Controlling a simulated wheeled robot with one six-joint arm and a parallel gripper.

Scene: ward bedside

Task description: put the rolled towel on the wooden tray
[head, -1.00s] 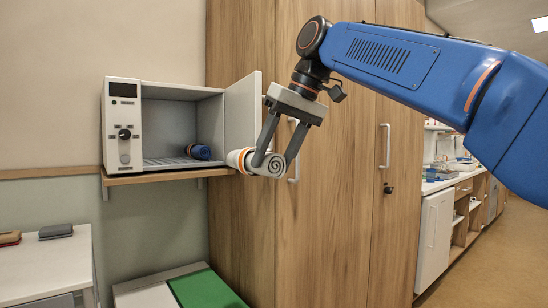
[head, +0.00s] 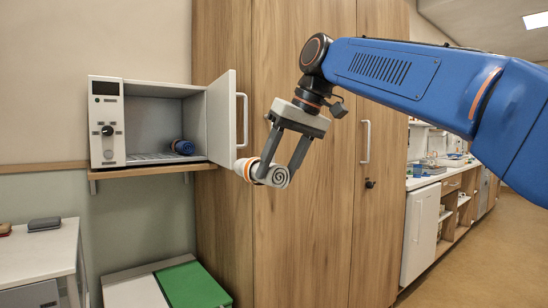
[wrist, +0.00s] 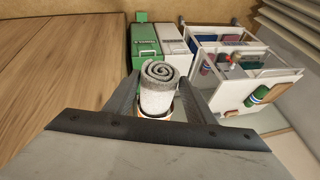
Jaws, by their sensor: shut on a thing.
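My gripper (head: 274,170) is shut on a rolled towel (head: 277,177), white-grey with an orange band and a spiral end. It holds the towel in the air in front of the wooden cupboard, right of the open cabinet door. No wooden tray can be made out in either view.
A white warming cabinet (head: 107,130) with its door (head: 222,120) open stands on a wall shelf (head: 150,170); a blue roll (head: 182,147) lies inside. Below are green and white bins (head: 192,285) and a white table (head: 40,255). The wrist view shows a white cart (wrist: 245,75) with several items.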

